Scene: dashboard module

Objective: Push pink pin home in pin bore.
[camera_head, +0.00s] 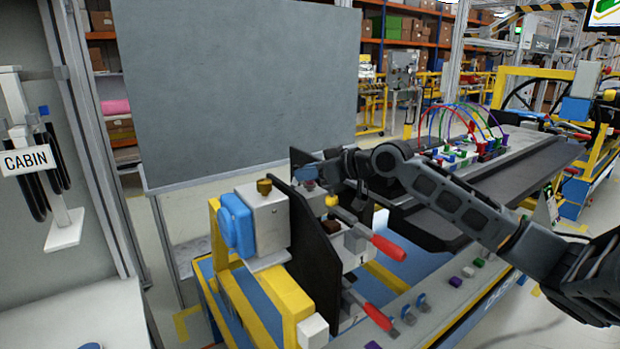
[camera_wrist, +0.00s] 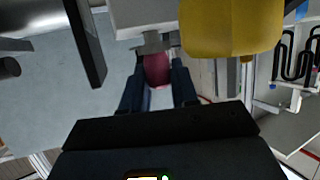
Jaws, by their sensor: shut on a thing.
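The pink pin (camera_wrist: 156,68) shows dark pink between my fingertips in the wrist view. My gripper (camera_wrist: 157,78) is shut on it, one dark finger on each side. The far end of the pin meets a small grey fitting (camera_wrist: 153,43) under a pale grey block (camera_wrist: 145,17). The bore itself is hidden, so I cannot tell how deep the pin sits. In the head view my gripper (camera_head: 322,172) is at the upper part of the dashboard module fixture, beside its black plate (camera_head: 312,245); the pin cannot be made out there.
A large yellow part (camera_wrist: 230,28) is close on the right in the wrist view. In the head view, a grey box with a brass knob (camera_head: 264,187), a yellow knob (camera_head: 331,200) and red-handled clamps (camera_head: 388,247) crowd the fixture. A grey panel (camera_head: 240,90) stands behind.

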